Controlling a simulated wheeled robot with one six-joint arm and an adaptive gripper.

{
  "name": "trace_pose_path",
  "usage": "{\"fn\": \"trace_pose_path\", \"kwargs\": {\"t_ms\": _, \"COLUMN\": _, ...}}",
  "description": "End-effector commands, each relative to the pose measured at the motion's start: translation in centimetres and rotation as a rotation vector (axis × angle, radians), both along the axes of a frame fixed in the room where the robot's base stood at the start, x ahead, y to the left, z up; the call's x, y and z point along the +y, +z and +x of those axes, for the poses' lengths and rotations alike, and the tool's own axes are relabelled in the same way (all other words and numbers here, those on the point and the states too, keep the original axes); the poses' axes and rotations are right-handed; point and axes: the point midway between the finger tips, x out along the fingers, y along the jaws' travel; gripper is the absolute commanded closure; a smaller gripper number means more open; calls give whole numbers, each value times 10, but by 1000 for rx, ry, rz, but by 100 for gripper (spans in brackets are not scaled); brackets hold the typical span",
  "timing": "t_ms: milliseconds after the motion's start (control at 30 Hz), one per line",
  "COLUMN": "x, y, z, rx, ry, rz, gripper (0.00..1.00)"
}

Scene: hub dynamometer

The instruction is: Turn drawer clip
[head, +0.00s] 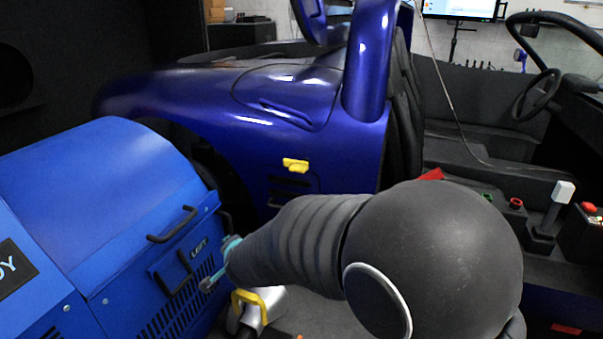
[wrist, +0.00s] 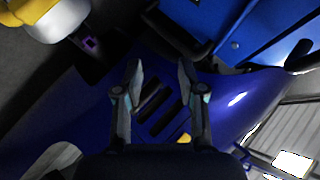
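A blue cabinet (head: 95,185) stands at the left in the head view. I cannot tell which part is the drawer clip. My gripper (head: 212,279) is partly hidden behind my arm, close in front of the panel. In the wrist view my gripper (wrist: 160,80) is open, with nothing between its fingers. Beyond them is a dark blue surface (wrist: 100,110) with black slots. I see no contact.
The blue car body (head: 255,110) rises behind, with a yellow piece (head: 295,165) on its side. A silver and yellow object (head: 262,304) stands on the floor just below my gripper. Red and black controls (head: 588,208) are at the right.

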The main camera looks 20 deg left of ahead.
Motion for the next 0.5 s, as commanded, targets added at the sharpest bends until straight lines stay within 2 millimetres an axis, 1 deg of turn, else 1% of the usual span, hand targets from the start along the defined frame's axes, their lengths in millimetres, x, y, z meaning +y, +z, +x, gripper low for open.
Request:
{"fn": "trace_pose_path", "kwargs": {"t_ms": 33, "x": 9, "y": -2, "z": 11, "rx": -25, "ry": -74, "rz": 53, "gripper": 60}}
{"fn": "trace_pose_path", "kwargs": {"t_ms": 67, "x": 10, "y": 0, "z": 18, "rx": -42, "ry": -127, "rz": 89, "gripper": 60}}
{"fn": "trace_pose_path", "kwargs": {"t_ms": 167, "x": 5, "y": 16, "z": 46, "rx": -110, "ry": -314, "rz": 217, "gripper": 60}}
{"fn": "trace_pose_path", "kwargs": {"t_ms": 200, "x": -2, "y": 26, "z": 58, "rx": -144, "ry": -392, "rz": 271, "gripper": 60}}
{"fn": "trace_pose_path", "kwargs": {"t_ms": 267, "x": -15, "y": 44, "z": 73, "rx": -195, "ry": -506, "rz": 356, "gripper": 60}}
{"fn": "trace_pose_path", "kwargs": {"t_ms": 300, "x": -25, "y": 57, "z": 80, "rx": -229, "ry": -575, "rz": 412, "gripper": 60}}
{"fn": "trace_pose_path", "kwargs": {"t_ms": 400, "x": -50, "y": 85, "z": 89, "rx": -309, "ry": -719, "rz": 529, "gripper": 60}}
{"fn": "trace_pose_path", "kwargs": {"t_ms": 500, "x": -70, "y": 100, "z": 91, "rx": -372, "ry": -814, "rz": 606, "gripper": 60}}
